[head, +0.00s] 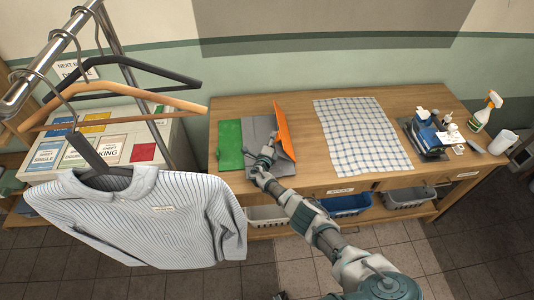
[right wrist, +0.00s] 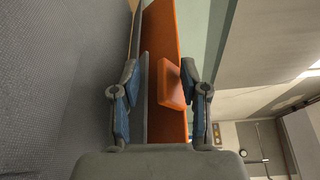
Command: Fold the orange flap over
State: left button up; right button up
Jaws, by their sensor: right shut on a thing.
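The orange flap (head: 284,128) stands raised and tilted along the right side of a grey panel (head: 257,130) on the wooden table. A green flap (head: 230,140) lies flat on the panel's left. My right gripper (head: 273,142) is at the near part of the orange flap, on its left side. In the right wrist view, the orange flap (right wrist: 160,30) runs between the fingers of my right gripper (right wrist: 159,84), with an orange tab (right wrist: 171,85) on it. The gripper is shut on the flap, though the exact contact is partly hidden. My left gripper is out of view.
A checked cloth (head: 358,135) lies right of the flap. A blue device (head: 430,138), a spray bottle (head: 486,110) and a white mug (head: 503,141) stand farther right. A striped shirt (head: 150,215) hangs from a rail at the left front. Baskets (head: 345,204) sit below the tabletop.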

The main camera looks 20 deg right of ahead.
jog(key=shift+s+f, duration=0.1)
jog(key=shift+s, duration=0.8)
jog(key=v, duration=0.8)
jog(key=shift+s+a+r, duration=0.1)
jog(key=shift+a+r, duration=0.1)
jog(key=shift+a, duration=0.05)
jog(key=shift+s+a+r, duration=0.1)
jog(key=shift+s+a, duration=0.3)
jog(key=shift+a, duration=0.1)
jog(key=shift+d, duration=0.15)
